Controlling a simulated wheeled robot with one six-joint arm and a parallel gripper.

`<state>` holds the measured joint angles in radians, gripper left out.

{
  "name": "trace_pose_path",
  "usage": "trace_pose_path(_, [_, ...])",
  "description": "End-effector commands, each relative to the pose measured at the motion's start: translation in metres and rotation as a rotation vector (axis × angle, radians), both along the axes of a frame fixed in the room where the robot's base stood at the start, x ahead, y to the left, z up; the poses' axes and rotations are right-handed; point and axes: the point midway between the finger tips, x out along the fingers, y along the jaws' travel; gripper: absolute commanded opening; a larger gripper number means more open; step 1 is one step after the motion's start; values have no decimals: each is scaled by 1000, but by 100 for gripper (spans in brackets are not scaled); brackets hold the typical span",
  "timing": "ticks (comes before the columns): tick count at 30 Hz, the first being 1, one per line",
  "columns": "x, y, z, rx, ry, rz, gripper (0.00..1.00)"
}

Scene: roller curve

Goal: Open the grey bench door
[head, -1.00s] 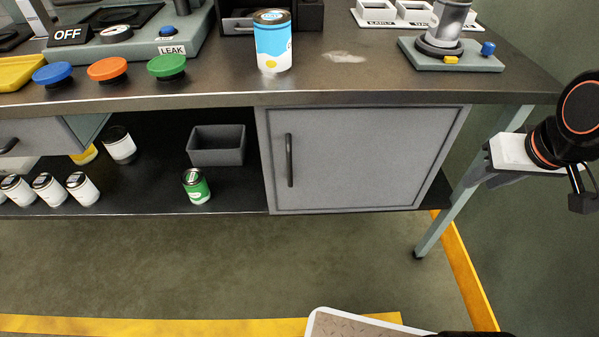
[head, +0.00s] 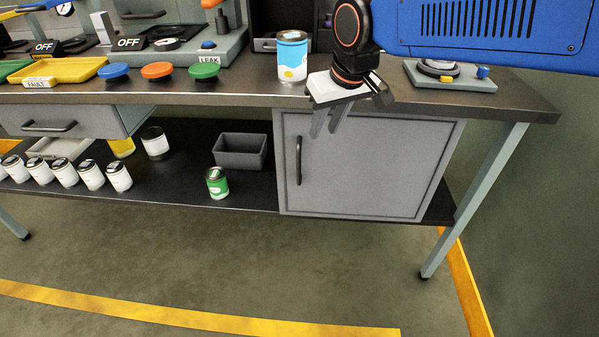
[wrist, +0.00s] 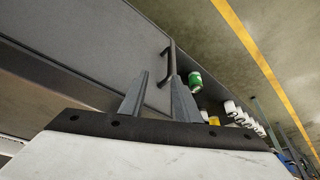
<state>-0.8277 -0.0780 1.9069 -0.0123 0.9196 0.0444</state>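The grey bench door (head: 365,165) is shut at the right under the worktop, with a dark upright bar handle (head: 299,160) near its left edge. In the wrist view the door (wrist: 100,50) fills the upper left and its handle (wrist: 170,60) lies just beyond the fingertips. My gripper (head: 327,132) hangs in front of the worktop edge, fingers pointing down, above and right of the handle in the head view. Its two fingers are apart with nothing between them; they also show in the wrist view (wrist: 158,78). The gripper does not appear to touch the handle.
A blue and white can (head: 292,58) stands on the worktop beside my gripper. Left of the door, the open shelf holds a dark bin (head: 241,152), a green can (head: 217,184) and several white cans. A drawer (head: 60,121) is at the left. The floor in front is clear.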

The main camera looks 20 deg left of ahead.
Motion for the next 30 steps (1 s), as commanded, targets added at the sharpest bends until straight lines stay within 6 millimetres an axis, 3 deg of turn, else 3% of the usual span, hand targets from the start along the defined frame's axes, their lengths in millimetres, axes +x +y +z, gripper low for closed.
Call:
trace_pose_path(3, [-4,22,-2,-1,0,29,29])
trace_pose_path(11, [-1,33,-17,-2,2,36,29])
trace_pose_path(30, [28,63,-119,-3,3,35,29])
